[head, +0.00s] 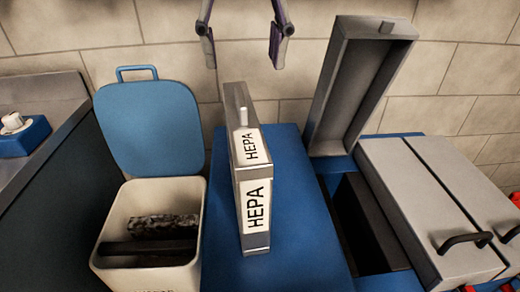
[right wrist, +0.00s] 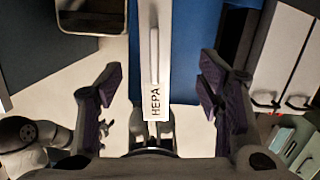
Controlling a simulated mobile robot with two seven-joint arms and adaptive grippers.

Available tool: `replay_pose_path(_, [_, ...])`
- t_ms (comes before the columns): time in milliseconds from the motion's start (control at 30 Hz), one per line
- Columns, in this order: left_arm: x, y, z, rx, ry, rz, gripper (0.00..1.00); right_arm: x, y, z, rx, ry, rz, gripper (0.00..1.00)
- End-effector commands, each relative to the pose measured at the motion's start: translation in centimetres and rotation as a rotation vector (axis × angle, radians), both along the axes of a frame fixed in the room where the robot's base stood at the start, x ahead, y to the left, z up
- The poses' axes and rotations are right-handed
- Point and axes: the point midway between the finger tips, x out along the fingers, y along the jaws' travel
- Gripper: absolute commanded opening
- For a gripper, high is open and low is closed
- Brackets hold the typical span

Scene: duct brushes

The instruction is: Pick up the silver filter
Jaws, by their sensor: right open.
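The silver filter (head: 250,172), a tall narrow box with white HEPA labels and a raised handle along its top, stands upright on a blue surface. My right gripper (head: 242,52) hangs above and beyond it at the top of the head view, open and empty, with its purple-padded fingers spread apart. In the right wrist view the filter (right wrist: 147,70) runs down the middle between the two fingers (right wrist: 161,85), with a gap on each side. I see no contact. My left gripper is not in view.
A white bin (head: 195,225) with its blue lid (head: 150,125) raised stands left of the filter, with dark items inside. To the right is an open dark slot (head: 370,235) under a raised grey cover (head: 350,85). Closed grey covers (head: 420,215) with black handles lie further right.

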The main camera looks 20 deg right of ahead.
Motion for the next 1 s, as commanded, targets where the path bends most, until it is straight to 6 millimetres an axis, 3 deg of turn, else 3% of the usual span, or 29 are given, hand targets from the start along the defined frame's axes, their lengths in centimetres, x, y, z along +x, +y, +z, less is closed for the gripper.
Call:
replay_pose_path(133, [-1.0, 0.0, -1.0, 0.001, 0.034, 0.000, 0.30, 0.6, -0.1, -4.1, -0.002, 0.015, 0.001, 0.61])
replay_pose_path(367, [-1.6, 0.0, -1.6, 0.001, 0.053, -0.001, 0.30, 1.0, -0.1, -7.3, -0.001, 0.008, 0.000, 0.61])
replay_pose_path(533, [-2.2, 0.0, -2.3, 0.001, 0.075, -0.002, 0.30, 1.1, 0.1, -10.7, -0.001, 0.010, 0.002, 0.61])
replay_pose_path(633, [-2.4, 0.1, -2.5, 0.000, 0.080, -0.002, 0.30, 1.3, 0.1, -11.6, -0.002, 0.007, 0.000, 0.61])
replay_pose_path(867, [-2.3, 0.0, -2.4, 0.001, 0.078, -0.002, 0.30, 1.3, 0.1, -11.6, -0.002, 0.002, 0.000, 0.61])
replay_pose_path(1000, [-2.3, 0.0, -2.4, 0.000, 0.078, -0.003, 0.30, 1.3, 0.1, -11.6, -0.002, 0.002, 0.000, 0.29])
